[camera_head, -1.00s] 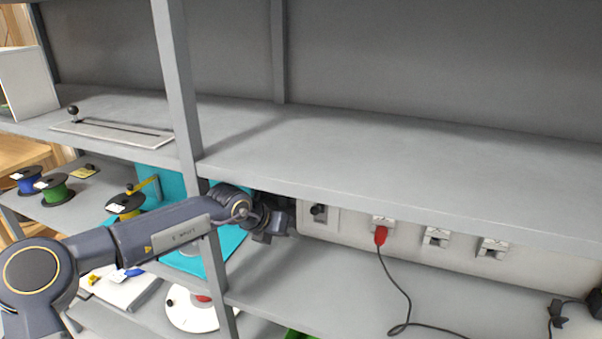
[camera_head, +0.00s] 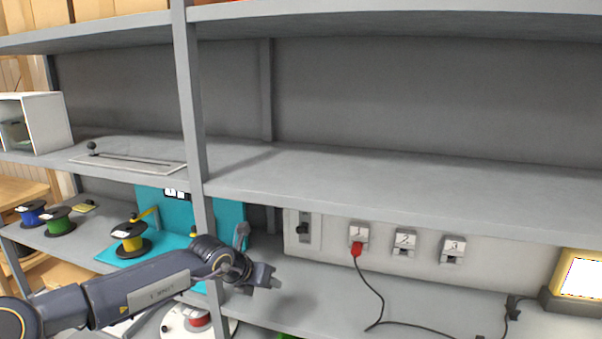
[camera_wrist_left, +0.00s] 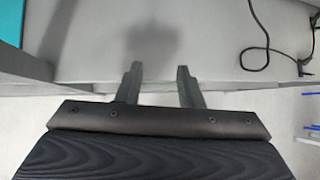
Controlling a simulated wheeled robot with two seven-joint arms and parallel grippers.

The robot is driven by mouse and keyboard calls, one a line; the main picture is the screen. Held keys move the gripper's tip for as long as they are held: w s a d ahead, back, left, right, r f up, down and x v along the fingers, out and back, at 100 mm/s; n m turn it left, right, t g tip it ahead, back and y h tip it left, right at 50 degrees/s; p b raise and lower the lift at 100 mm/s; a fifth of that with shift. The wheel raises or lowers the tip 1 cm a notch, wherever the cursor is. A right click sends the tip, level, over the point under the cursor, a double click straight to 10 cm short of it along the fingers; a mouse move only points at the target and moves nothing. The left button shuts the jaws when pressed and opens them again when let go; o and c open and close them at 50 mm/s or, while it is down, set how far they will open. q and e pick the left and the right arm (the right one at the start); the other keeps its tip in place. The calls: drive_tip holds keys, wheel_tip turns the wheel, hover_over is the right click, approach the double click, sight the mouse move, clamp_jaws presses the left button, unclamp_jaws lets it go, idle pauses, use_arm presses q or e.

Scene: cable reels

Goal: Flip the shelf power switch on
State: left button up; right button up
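The shelf power switch (camera_head: 304,228) is a dark knob on a small grey plate at the left end of a pale panel (camera_head: 400,270). The panel stands under the middle shelf board. My left gripper (camera_head: 277,280) is in front of the shelf, below and left of the switch, apart from it. In the left wrist view its two fingers (camera_wrist_left: 159,82) are spread with nothing between them. The switch does not show in that view. A lamp (camera_head: 580,277) at the far right has a bright, lit-looking face. My right gripper is not in view.
Sockets marked 1 (camera_head: 358,234), 2 (camera_head: 405,241) and 3 (camera_head: 453,248) line the panel. A red plug (camera_head: 356,250) with a black cable (camera_head: 381,300) sits in socket 1. A grey shelf post (camera_head: 190,100) stands close to my left arm. Cable reels (camera_head: 130,240) stand left.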

use_arm(q)
drive_tip(key=a+r+m+t+y, duration=0.1)
drive_tip(key=a+r+m+t, duration=0.2)
drive_tip(key=r+m+t, duration=0.5)
drive_tip(key=s+r+m+g+h, duration=0.2)
drive_tip(key=s+r+m, duration=0.5)
drive_tip(key=s+m, duration=0.3)
drive_tip(key=s+a+f+m+g, duration=0.2)
drive_tip(key=s+a+f+m, duration=0.1)
drive_tip(key=s, duration=0.6)
drive_tip(key=s+a+f+m+g+y, duration=0.1)
drive_tip(key=s+f+m, duration=0.4)
drive_tip(key=s, duration=0.5)
drive_tip(key=s+a+f+m+g+y, duration=0.1)
drive_tip(key=s+a+f+m+g, duration=0.3)
drive_tip(key=s+f, duration=0.4)
drive_tip(key=shift+s+a, duration=0.55)
drive_tip(key=shift+s, duration=0.2)
